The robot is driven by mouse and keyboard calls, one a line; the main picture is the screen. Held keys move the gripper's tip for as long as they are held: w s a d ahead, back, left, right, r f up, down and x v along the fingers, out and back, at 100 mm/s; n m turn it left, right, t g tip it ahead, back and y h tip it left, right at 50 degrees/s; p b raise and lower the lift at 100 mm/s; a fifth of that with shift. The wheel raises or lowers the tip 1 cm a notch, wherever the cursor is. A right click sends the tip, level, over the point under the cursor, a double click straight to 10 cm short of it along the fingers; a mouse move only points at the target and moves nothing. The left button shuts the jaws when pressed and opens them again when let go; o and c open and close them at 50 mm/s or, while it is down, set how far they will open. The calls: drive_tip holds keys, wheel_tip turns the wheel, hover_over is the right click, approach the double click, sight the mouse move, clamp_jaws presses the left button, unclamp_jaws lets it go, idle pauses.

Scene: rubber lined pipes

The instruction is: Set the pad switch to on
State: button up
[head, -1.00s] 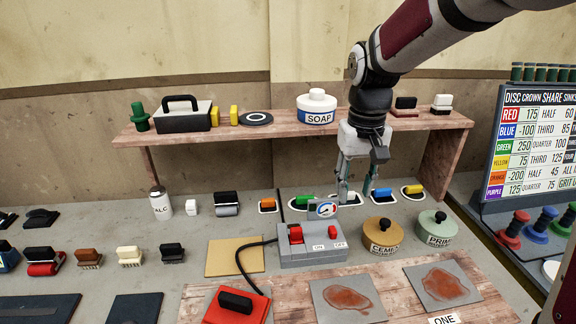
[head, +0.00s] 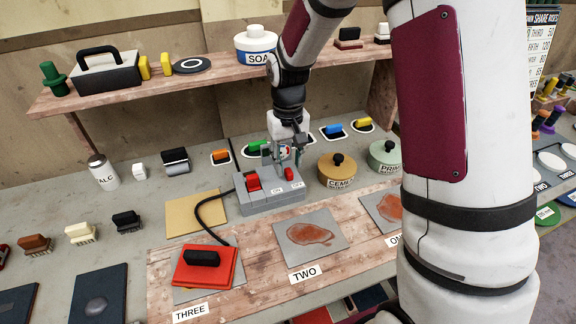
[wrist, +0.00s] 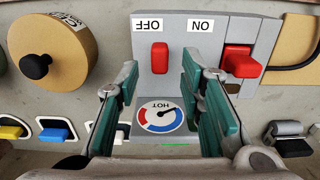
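The grey control box (head: 270,202) stands on the bench with a dial plate at its back. A larger red switch piece (head: 252,182) sits at its left beside the ON label, and a smaller red piece (head: 289,174) sits by the OFF label. In the wrist view, the larger red piece (wrist: 241,62) is at upper right and the smaller one (wrist: 159,57) at upper middle. The HOT dial (wrist: 160,115) shows between my fingers. My gripper (wrist: 163,95) is open and empty over the back of the box. Contact cannot be told.
A brown cement tin (head: 337,173) and a green primer tin (head: 385,156) stand right of the box. A red pad with a black handle (head: 205,266) lies in front, joined by a cable. A wooden shelf (head: 215,80) runs behind my gripper.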

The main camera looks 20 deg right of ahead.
sight(275, 180)
drive_tip(key=shift+f, duration=1.1)
clamp_jaws()
drive_tip(key=shift+a, duration=1.75)
unclamp_jaws()
